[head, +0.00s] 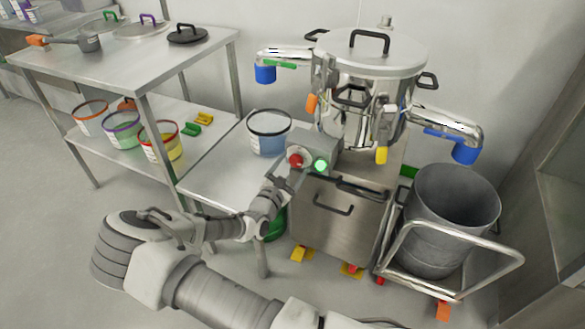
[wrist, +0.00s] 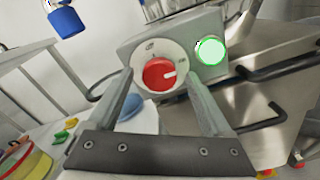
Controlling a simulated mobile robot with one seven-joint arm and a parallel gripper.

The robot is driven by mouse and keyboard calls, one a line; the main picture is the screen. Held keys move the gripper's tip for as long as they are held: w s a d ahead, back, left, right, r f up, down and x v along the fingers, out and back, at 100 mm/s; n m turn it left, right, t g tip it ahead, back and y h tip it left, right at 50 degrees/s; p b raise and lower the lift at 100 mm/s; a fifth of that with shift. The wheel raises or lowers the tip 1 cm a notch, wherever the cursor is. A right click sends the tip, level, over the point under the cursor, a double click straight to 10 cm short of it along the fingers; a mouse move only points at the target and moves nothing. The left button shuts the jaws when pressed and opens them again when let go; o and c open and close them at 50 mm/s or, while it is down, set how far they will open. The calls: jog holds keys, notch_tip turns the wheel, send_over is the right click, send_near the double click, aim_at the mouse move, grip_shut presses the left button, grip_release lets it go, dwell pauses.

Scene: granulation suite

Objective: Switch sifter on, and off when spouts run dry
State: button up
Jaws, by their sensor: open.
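The sifter (head: 368,75) is a steel drum with a lidded top. Its left spout (head: 265,73) and right spout (head: 467,152) end in blue sleeves; I see no clear stream from either. On the control box (head: 325,143) is a red knob (wrist: 160,74) with its white mark pointing right. Beside the knob, the green lamp (wrist: 210,50) is lit; it also shows in the head view (head: 321,166). My gripper (wrist: 160,88) is open, its fingers on either side of the knob; contact cannot be told. Its fingers are hard to make out in the head view.
A pail with bluish contents (head: 269,140) stands on the steel table (head: 215,165) below the left spout. A grey bin (head: 455,215) stands on a railed trolley (head: 400,240) below the right spout. A shelved bench (head: 130,62) with several coloured-rim tubs is at left.

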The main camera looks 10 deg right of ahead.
grip_shut()
dwell(0.4)
